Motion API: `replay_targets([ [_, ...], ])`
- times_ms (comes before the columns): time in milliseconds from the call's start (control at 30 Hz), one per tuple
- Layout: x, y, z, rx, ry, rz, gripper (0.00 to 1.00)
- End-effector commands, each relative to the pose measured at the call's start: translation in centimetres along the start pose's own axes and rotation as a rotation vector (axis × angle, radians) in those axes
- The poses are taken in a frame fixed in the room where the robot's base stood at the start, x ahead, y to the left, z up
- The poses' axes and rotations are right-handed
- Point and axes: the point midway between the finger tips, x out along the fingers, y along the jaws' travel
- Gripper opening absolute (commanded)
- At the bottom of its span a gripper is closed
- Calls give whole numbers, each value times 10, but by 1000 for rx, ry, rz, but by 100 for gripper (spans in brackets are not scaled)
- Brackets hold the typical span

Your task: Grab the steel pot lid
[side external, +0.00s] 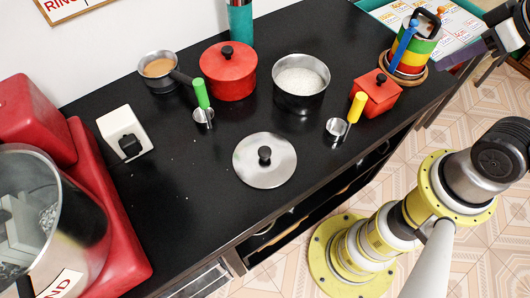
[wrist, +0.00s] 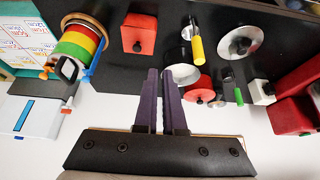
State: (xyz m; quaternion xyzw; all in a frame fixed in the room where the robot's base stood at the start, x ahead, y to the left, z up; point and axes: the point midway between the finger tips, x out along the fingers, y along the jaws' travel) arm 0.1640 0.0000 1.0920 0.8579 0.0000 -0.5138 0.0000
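The steel pot lid (side external: 272,174) is a round, shiny disc with a black knob (side external: 264,155). It lies flat on the black counter near its front edge in the side external view. It also shows at the upper right of the wrist view (wrist: 233,49). My gripper (wrist: 161,71) has two dark purple fingers close together, with only a thin gap and nothing between them. In the side external view, my gripper is at the upper right, by the striped pot and well away from the lid.
A red pot (side external: 228,80), a steel pot with white contents (side external: 300,102), a yellow-handled cup (side external: 336,127) and a green-handled cup (side external: 203,115) stand around the lid. A small red box (side external: 377,98) is at the right. The counter (side external: 190,200) left of the lid is clear.

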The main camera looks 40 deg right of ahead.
Motion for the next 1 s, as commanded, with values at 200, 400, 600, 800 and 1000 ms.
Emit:
replay_targets([
  [200,0,0,0,0,0,0,49],
  [400,0,0,0,0,0,0,73],
  [600,0,0,0,-1,0,0,73],
  [800,-7,-2,-15,-99,43,-4,73],
  [1000,-3,-24,-76,-335,50,-59,73],
])
